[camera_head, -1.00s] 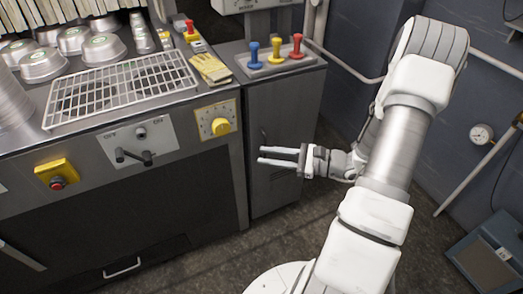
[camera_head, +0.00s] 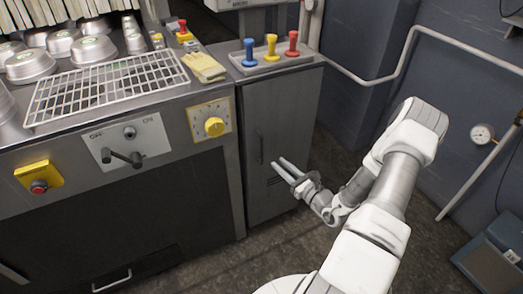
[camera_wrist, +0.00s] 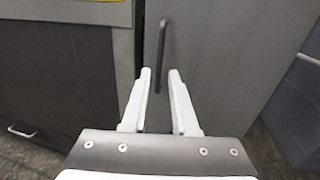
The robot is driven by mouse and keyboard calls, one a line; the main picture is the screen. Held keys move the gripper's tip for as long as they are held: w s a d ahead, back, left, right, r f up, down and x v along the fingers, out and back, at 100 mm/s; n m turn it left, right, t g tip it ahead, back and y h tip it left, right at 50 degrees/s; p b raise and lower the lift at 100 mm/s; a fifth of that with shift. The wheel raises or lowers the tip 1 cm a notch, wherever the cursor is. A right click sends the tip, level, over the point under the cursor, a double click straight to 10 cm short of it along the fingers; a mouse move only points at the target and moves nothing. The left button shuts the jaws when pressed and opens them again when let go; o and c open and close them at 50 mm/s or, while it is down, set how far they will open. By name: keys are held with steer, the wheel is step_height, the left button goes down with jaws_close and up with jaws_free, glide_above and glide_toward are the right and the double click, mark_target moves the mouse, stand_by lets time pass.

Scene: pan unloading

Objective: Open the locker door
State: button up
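The locker is a grey metal cabinet (camera_head: 287,110) under the lever panel, and its door is shut. A dark vertical handle (camera_head: 259,146) sits near the door's left edge. In the wrist view the handle (camera_wrist: 161,55) stands upright just beyond the fingertips, in line with the gap between them. My gripper (camera_head: 279,163) points at the door, right of and slightly below the handle in the head view. Its two pale fingers are apart and empty in the wrist view (camera_wrist: 160,72). I cannot tell the exact distance from fingertips to handle.
A machine counter (camera_head: 105,130) with knobs and a wire rack (camera_head: 105,85) adjoins the locker on the left. Blue, yellow and red levers (camera_head: 271,47) stand on top of the locker. A pipe (camera_head: 390,60) runs along the wall on the right. The floor before the locker is open.

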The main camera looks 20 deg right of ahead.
steer(key=b, duration=0.2)
glide_above(262, 162)
steer(key=shift+w+d, duration=0.1)
steer(key=shift+w, duration=0.25)
jaws_close()
stand_by(1.2)
